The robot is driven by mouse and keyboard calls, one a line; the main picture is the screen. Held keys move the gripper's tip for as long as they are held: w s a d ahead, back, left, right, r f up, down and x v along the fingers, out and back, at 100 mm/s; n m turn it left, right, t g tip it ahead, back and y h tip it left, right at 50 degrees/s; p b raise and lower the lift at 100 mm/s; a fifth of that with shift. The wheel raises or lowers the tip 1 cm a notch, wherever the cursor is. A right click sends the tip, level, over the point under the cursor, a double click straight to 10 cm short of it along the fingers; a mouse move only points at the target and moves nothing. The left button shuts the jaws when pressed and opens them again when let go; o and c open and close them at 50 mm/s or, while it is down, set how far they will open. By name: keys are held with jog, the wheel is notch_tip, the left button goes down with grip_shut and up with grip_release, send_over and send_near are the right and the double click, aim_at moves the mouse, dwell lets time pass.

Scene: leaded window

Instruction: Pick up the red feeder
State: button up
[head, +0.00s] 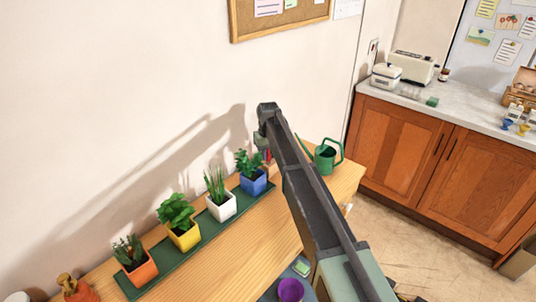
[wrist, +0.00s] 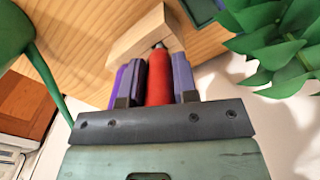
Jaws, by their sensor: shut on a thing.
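The red feeder (wrist: 160,82) is a red cylinder with a small grey tip in the wrist view. My gripper (wrist: 159,66) is shut on it, with a purple-grey finger along each side. The feeder's tip is at a pale wooden block (wrist: 136,38); I cannot tell whether it touches or sits in it. In the head view only a small red patch (head: 268,156) shows below the end of my arm, beside the blue pot; my arm hides most of that spot.
A green watering can (head: 326,156) stands close to the right of my arm. The blue pot (head: 253,183), white pot (head: 221,206), yellow pot (head: 184,237) and orange pot (head: 140,272) stand on a green tray to the left. A purple cup (head: 290,290) is in front.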

notch_tip(320, 180, up, 19)
jog(key=p, duration=1.8)
jog(key=shift+r, duration=0.1)
jog(key=shift+r+p, duration=2.8)
jog(key=shift+p, duration=0.15)
